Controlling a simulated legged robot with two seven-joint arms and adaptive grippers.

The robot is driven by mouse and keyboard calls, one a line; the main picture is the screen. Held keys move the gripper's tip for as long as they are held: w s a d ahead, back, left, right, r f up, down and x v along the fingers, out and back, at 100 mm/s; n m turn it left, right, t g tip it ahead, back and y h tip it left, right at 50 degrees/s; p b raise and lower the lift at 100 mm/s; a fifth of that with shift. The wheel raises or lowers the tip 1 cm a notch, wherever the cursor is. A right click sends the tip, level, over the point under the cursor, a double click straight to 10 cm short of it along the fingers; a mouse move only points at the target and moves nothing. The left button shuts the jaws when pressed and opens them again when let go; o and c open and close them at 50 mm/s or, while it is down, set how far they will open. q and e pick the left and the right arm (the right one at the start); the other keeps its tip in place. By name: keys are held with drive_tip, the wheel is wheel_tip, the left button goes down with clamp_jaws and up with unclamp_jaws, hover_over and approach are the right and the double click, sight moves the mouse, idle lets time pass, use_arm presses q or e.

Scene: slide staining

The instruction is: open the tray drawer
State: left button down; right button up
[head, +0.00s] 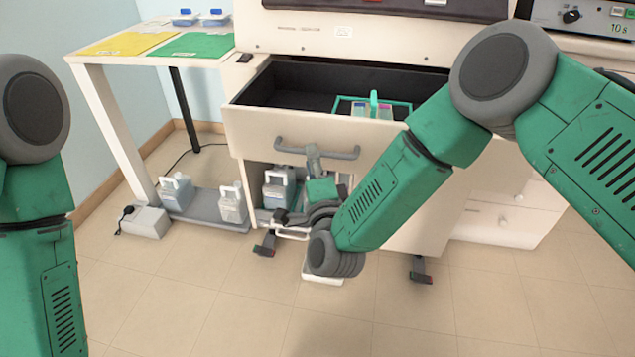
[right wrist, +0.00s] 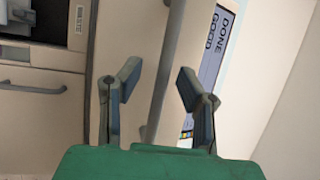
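The tray drawer (head: 258,128) stands pulled out of the white machine in the head view, its dark inside showing. A green-framed slide rack (head: 372,106) sits inside it, toward the right. The grey bar handle (head: 345,154) is on the drawer's front. My right gripper (head: 314,158) is at the middle of this handle, partly hidden by my own arm. In the right wrist view its two fingers (right wrist: 158,82) are spread, with a grey bar (right wrist: 160,75) running between them; contact cannot be told. My left arm shows at the left edge, but its gripper is out of view.
A side table with a yellow mat (head: 125,44) and a green mat (head: 196,45) stands at left. Jugs (head: 176,190) stand on a low shelf beneath it. A control box (head: 590,17) is at upper right.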

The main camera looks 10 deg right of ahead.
drive_tip(key=v, duration=0.9)
drive_tip(key=shift+s, duration=0.3)
drive_tip(key=shift+f, duration=0.15)
drive_tip(key=s+d+f+n+g+y+p, duration=0.1)
drive_tip(key=s+d+f+n+g+p, duration=0.6)
drive_tip(key=s+d+f+n+g, duration=0.35)
drive_tip(key=s+d+n+g+h+p, duration=0.1)
drive_tip(key=s+d+n+g, duration=0.2)
drive_tip(key=s+d, duration=0.3)
drive_tip(key=s+d+n+g+h+p, duration=0.1)
drive_tip(key=s+d+g, duration=0.4)
drive_tip(key=s, duration=0.8)
drive_tip(key=shift+s+d+n+g+h+p, duration=0.4)
drive_tip(key=shift+n+p, duration=0.3)
drive_tip(key=shift+n, duration=0.45)
